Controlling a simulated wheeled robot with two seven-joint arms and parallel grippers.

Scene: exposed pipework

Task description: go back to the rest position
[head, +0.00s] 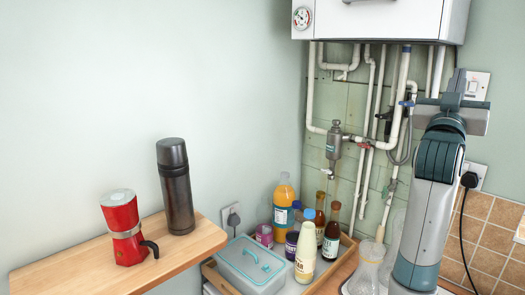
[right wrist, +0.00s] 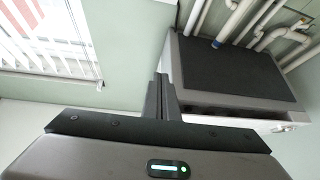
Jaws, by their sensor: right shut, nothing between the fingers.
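My right arm rises at the right of the head view. Its gripper (head: 459,76) points upward, in front of the pipes and below the white boiler's right end. The fingers are together and hold nothing. The right wrist view also shows the shut fingers (right wrist: 162,84), with the boiler's dark underside (right wrist: 240,72) beyond them to the right. I cannot tell how large the gap to the boiler is. My left gripper is not in view.
The white boiler (head: 385,18) hangs over white pipes (head: 311,95) and a blue-handled valve (head: 406,103). A wooden shelf (head: 90,262) carries a red moka pot (head: 121,222) and a dark flask (head: 175,190). Several bottles stand in a tray (head: 214,270).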

